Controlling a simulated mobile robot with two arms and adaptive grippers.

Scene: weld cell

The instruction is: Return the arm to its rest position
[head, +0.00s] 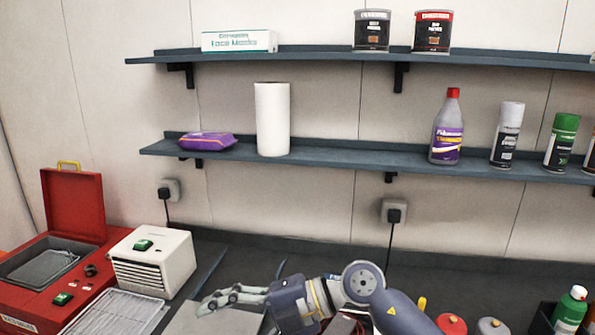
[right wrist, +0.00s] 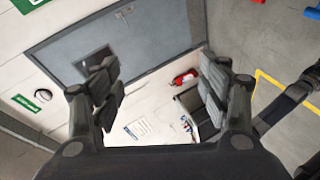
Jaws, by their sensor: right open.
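My right arm comes in from the lower right in the head view, over the dark bench (head: 440,275). Its gripper (head: 215,300) points left and is seen from the side, in front of a grey surface at the bottom edge. In the right wrist view the gripper (right wrist: 160,92) has its two fingers wide apart with nothing between them. Beyond them are a grey door (right wrist: 120,50) and a pale wall. My left gripper is in neither view.
A red machine (head: 75,205) with a raised lid and a white heater-like box (head: 150,260) stand left of the gripper. Shelves above hold a paper roll (head: 272,120), bottles and cans. A red extinguisher (right wrist: 185,77) hangs farther off.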

